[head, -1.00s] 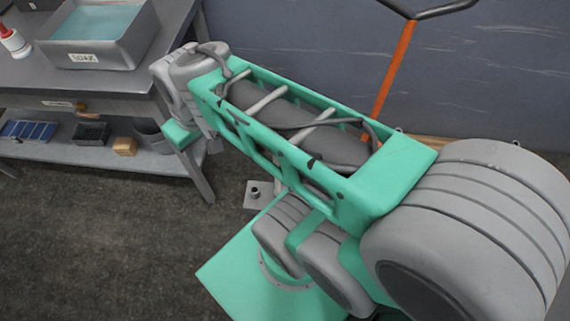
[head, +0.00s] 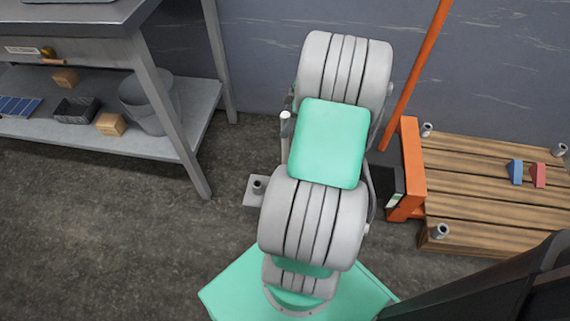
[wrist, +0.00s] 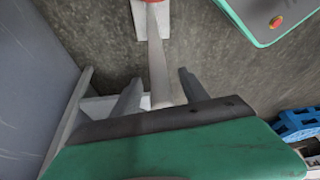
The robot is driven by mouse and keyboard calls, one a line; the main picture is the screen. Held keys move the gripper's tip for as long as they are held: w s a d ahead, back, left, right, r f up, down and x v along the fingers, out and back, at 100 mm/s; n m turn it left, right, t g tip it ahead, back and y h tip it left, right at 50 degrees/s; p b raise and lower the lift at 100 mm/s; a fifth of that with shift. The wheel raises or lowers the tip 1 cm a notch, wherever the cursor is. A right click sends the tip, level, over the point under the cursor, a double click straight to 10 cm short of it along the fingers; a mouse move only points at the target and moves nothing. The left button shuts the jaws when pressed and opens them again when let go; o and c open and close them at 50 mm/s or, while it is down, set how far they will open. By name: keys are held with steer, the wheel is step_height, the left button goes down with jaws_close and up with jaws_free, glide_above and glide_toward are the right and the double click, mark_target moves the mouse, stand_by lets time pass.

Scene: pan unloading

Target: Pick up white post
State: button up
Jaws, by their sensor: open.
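The white post (wrist: 157,68) shows in the wrist view as a pale, slim upright running from a floor plate (wrist: 139,22) at the top toward the camera. My gripper (wrist: 160,78) is open, with one grey finger on each side of the post's near end. I cannot tell whether either finger touches it. In the head view a thin pale upright with a white top (head: 285,122) shows just left of my arm; it looks like the post. My arm hides the gripper there.
A grey workbench (head: 180,140) with a lower shelf stands at the left. An orange pallet truck (head: 410,165) and a wooden pallet (head: 480,205) with corner posts and small blue and red blocks are at the right. A blue pallet-like thing (wrist: 297,124) shows in the wrist view.

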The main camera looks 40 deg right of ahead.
steer(key=b+x, duration=0.1)
steer(key=x, duration=0.3)
steer(key=shift+s+d+f, duration=0.1)
jaws_close()
stand_by(0.4)
